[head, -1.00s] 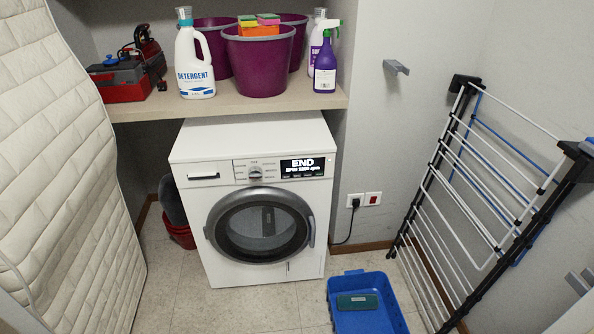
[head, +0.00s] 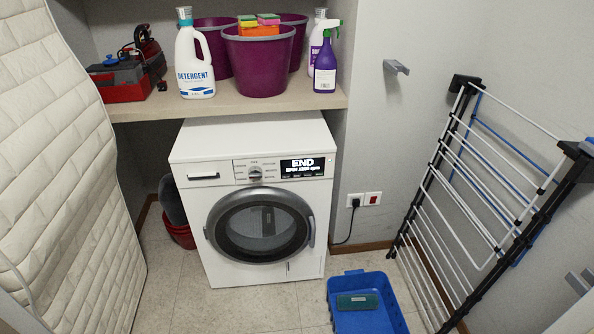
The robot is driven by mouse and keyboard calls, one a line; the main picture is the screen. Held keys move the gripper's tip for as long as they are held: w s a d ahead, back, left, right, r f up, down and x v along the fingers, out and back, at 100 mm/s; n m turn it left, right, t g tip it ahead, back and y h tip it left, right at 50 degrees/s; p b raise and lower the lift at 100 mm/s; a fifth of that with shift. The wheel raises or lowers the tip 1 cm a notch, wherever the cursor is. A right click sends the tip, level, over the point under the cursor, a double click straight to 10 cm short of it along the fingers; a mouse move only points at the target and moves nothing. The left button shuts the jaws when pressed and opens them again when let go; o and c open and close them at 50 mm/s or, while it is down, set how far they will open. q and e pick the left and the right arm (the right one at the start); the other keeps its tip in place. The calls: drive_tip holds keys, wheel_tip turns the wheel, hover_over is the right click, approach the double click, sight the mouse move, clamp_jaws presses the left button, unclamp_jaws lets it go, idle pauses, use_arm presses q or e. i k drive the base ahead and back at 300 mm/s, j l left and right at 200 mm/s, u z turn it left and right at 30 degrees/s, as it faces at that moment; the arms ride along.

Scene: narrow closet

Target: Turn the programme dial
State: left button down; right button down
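The programme dial (head: 255,174) is a small silver knob on the control panel of the white washing machine (head: 190,240). It sits above the round door (head: 262,224), between the detergent drawer (head: 203,176) on the left and the black display (head: 303,167) on the right. The display reads END. The door looks closed. Neither of my grippers shows in the head view, and nothing is touching the dial.
A shelf (head: 230,104) above the machine holds a detergent bottle (head: 194,60), purple buckets (head: 259,65) and a spray bottle (head: 325,67). A blue crate (head: 372,318) stands on the floor at front right. A drying rack (head: 480,170) leans right; a mattress (head: 60,170) stands left.

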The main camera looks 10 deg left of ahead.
sight(255, 173)
drive_tip(key=i+j, duration=0.15)
drive_tip(key=j, duration=0.25)
drive_tip(key=i+j, duration=0.15)
drive_tip(key=j, duration=0.2)
drive_tip(key=i+j, duration=0.15)
drive_tip(key=j, duration=0.25)
drive_tip(key=i+j, duration=0.15)
drive_tip(key=j, duration=0.2)
